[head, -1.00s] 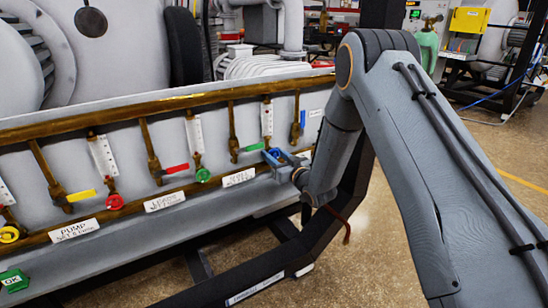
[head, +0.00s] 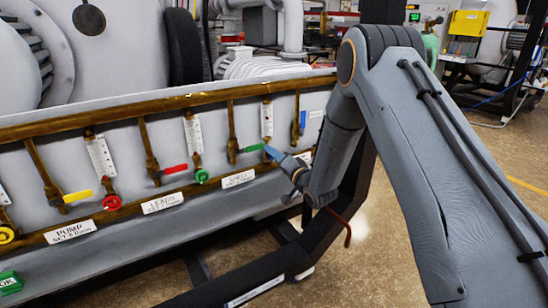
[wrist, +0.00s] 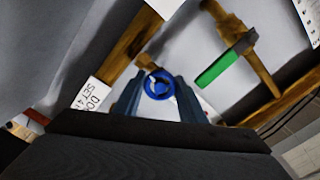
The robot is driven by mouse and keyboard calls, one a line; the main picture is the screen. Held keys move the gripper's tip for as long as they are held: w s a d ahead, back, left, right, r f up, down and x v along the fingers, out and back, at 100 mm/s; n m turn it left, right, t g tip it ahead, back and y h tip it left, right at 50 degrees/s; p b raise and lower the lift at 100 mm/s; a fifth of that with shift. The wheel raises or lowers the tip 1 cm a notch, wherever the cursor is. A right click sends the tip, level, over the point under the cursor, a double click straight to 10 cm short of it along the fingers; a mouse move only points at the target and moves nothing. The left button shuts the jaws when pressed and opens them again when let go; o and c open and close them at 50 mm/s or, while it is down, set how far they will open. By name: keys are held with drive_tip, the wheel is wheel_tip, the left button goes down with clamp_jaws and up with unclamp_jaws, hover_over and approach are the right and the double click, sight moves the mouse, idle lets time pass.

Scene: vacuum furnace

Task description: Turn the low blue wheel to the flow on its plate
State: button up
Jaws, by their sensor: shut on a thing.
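The small blue wheel (wrist: 159,85) is a round handwheel with spokes, on a brass fitting. In the wrist view it sits between the two fingers of my gripper (wrist: 158,92), which is shut on it. A white plate (wrist: 85,103) left of the wheel in the wrist view reads "DO…" and "SET 4…", partly cut off. A white scale tube (head: 267,120) rises above the gripper in the head view; its reading is too small to tell.
A green lever (wrist: 216,72) is close to the right of my fingers. Green (head: 202,175), red (head: 112,203) and yellow (head: 7,235) wheels line the lower pipe to the left. A dark frame (head: 265,262) runs below.

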drive_tip(key=m, duration=0.4)
drive_tip(key=shift+f+m, duration=0.1)
drive_tip(key=shift+m, duration=0.3)
drive_tip(key=m, duration=0.4)
drive_tip(key=shift+m, duration=0.4)
drive_tip(key=o, duration=1.1)
drive_tip(key=shift+c, duration=0.2)
